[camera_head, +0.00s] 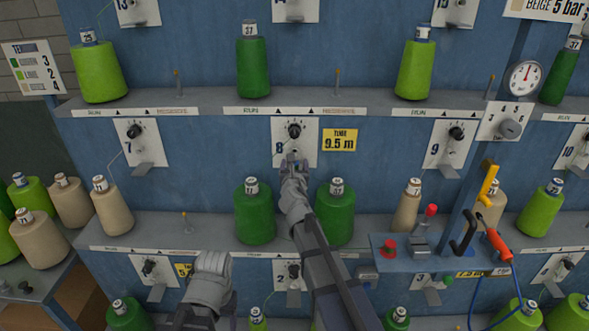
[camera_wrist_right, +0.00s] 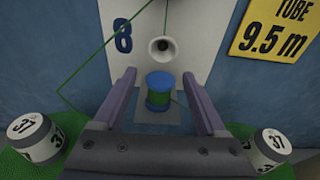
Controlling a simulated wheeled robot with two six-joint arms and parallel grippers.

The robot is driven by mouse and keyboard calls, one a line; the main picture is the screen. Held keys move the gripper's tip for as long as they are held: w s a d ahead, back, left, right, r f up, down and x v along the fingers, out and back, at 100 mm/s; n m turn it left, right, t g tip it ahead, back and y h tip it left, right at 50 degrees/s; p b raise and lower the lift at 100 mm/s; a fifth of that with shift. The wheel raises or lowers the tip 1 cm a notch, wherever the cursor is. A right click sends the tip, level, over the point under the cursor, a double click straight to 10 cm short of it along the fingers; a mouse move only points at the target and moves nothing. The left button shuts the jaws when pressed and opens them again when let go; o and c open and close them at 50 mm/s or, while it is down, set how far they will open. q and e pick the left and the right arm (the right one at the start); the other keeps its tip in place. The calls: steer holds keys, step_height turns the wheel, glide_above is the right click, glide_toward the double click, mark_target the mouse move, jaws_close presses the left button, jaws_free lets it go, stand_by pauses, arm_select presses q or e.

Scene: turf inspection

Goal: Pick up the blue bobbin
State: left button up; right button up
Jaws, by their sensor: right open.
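In the right wrist view the blue bobbin (camera_wrist_right: 158,84) has a blue top and bottom flange with green thread between them. It stands upright on a small grey plate (camera_wrist_right: 157,117) in front of panel 8. My right gripper (camera_wrist_right: 164,86) is open, one finger on each side of the bobbin, with visible gaps on both sides. In the head view my right gripper (camera_head: 292,161) is at panel 8 (camera_head: 309,133) and largely covers the bobbin. A grey part of my left arm shows low in the head view; its gripper cannot be made out.
A round pale guide (camera_wrist_right: 160,47) sits just above the bobbin, with a green thread running left. Two green cones (camera_head: 255,215) (camera_head: 335,215) stand on the shelf below, either side of my right arm. A yellow label (camera_head: 340,140) is right of panel 8.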

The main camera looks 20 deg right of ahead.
steer(key=shift+s, duration=0.1)
jaws_close()
stand_by(0.4)
